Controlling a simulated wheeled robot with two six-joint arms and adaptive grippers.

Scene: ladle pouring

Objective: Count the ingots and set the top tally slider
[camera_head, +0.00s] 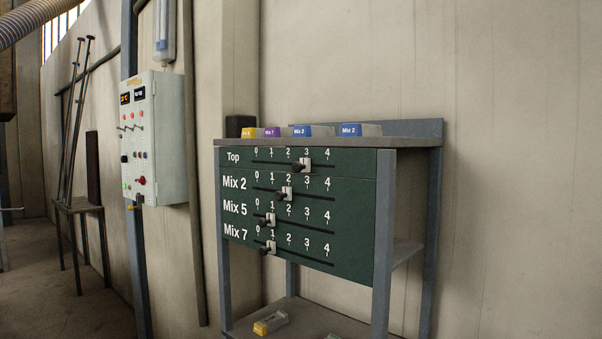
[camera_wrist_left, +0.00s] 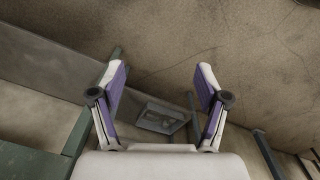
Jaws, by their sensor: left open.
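A green tally board (camera_head: 350,215) on a grey stand has rows Top, Mix 2, Mix 5 and Mix 7, each marked 0 to 4. The Top slider (camera_head: 303,165) is at about 3, the Mix 2 slider (camera_head: 287,194) at about 2. The Mix 5 slider (camera_head: 270,220) and Mix 7 slider (camera_head: 271,247) are at about 1. On the top shelf stand a yellow-labelled ingot (camera_head: 249,132), a purple Mix 7 ingot (camera_head: 272,132) and two blue Mix 2 ingots (camera_head: 303,131) (camera_head: 350,130). My left gripper (camera_wrist_left: 162,80) is open and empty; my right gripper is out of view.
A yellow-labelled ingot (camera_head: 270,323) lies on the lower shelf (camera_head: 300,313), with part of another block (camera_head: 333,337) at the picture's bottom edge. A control box (camera_head: 155,140) hangs on the left. A small table (camera_head: 77,206) with rods stands farther left.

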